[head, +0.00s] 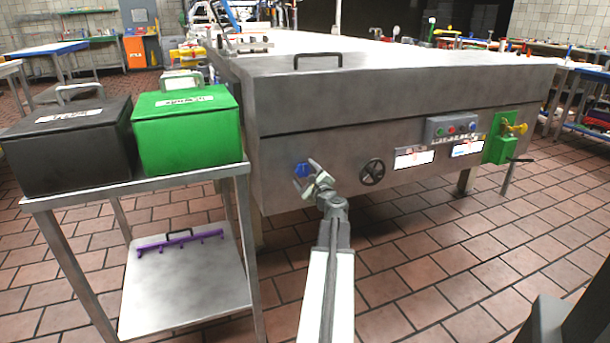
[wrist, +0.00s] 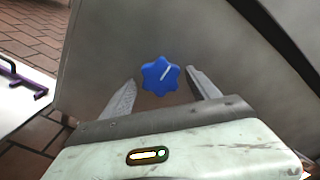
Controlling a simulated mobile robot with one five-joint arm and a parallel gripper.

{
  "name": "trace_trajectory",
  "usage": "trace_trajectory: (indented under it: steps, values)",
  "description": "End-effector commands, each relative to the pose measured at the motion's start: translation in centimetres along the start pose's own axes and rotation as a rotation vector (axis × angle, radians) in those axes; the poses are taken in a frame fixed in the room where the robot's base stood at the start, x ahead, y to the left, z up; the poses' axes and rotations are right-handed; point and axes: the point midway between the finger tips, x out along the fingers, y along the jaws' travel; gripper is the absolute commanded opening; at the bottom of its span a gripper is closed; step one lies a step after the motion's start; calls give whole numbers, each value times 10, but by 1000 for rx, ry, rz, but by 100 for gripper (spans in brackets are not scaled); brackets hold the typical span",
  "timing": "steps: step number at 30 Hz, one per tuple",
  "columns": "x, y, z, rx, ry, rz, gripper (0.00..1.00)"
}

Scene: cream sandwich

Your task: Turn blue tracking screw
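The blue tracking screw (head: 301,170) is a lobed blue knob on the lower left of the steel machine's front panel. In the wrist view the blue screw (wrist: 160,76) has a pale line running toward its upper right. My gripper (head: 314,175) is open in front of the panel at the screw. In the wrist view the two fingers of my gripper (wrist: 160,85) stand apart, one to the left and one to the right of the screw. I see a gap between the screw and each finger. Whether the fingertips touch the panel, I cannot tell.
The steel machine (head: 400,95) fills the middle. A black handwheel (head: 372,172) sits right of the screw. A metal cart (head: 140,185) stands at left with a green box (head: 187,130) and a black box (head: 70,145); a purple rack (head: 180,240) lies on its lower shelf.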

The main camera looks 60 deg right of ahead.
Motion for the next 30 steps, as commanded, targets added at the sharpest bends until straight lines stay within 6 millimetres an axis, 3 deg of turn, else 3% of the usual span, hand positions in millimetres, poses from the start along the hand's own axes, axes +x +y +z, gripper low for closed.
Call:
trace_trajectory:
  steps: [11, 24, 30]
  values:
    - [-4, -1, -1, -1, 2, -2, 73]
    - [-76, 1, 0, 0, 2, -2, 73]
    - [-78, 0, 0, -1, 1, -1, 73]
